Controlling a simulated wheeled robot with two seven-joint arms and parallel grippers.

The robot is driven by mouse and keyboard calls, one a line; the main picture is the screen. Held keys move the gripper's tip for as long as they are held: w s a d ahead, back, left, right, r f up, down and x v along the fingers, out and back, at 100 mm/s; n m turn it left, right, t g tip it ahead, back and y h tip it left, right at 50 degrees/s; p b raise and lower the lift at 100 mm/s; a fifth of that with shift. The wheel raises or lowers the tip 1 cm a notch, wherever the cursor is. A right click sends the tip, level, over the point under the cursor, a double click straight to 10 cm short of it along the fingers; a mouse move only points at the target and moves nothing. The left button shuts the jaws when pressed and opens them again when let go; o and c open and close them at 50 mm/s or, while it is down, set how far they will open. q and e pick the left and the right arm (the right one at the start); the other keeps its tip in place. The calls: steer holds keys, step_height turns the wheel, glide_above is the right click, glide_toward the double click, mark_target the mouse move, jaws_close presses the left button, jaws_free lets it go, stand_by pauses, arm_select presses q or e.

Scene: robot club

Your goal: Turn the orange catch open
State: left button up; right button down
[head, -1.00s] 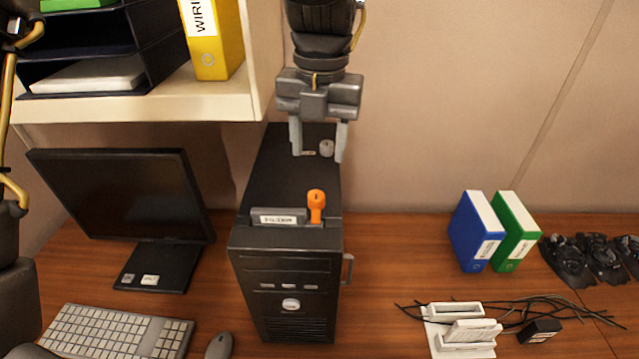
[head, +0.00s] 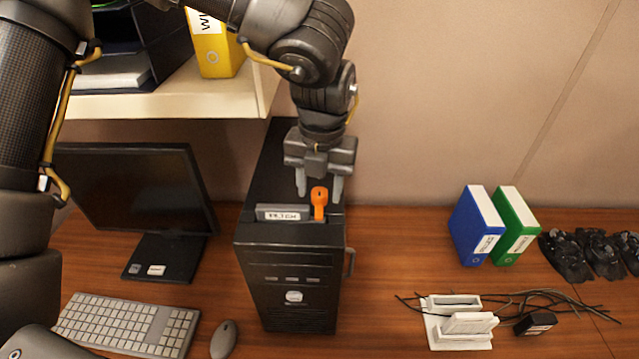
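The orange catch (head: 319,203) stands on top of the black computer tower (head: 290,262), near its front edge. It sits at the right end of a grey bar with a white label (head: 282,215). My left gripper (head: 319,192) points down over the tower top, with its two fingers apart. The fingertips are just behind the catch or on either side of it; I cannot tell whether they touch it. Nothing shows between the fingers except the catch. My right gripper is not in view.
A monitor (head: 135,195), keyboard (head: 125,322) and mouse (head: 224,338) are left of the tower. A shelf (head: 160,106) with a yellow binder (head: 215,50) hangs above. Blue (head: 476,228) and green (head: 515,228) binders and a white dock (head: 455,320) with cables are to the right.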

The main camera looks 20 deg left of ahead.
arm_select(q)
steer(key=c, duration=0.8)
steer(key=shift+n, duration=0.4)
steer(key=n+b, duration=0.2)
steer(key=n, duration=0.1)
steer(key=shift+f+n+b, duration=0.15)
steer(key=shift+n+b, duration=0.25)
steer(key=n+b, duration=0.2)
steer(key=n, duration=0.1)
steer(key=shift+n, duration=0.4)
steer(key=n+b, duration=0.1)
steer(key=n, duration=0.3)
steer(key=n+b, duration=0.1)
steer(key=n, duration=0.4)
steer(key=shift+n, duration=0.4)
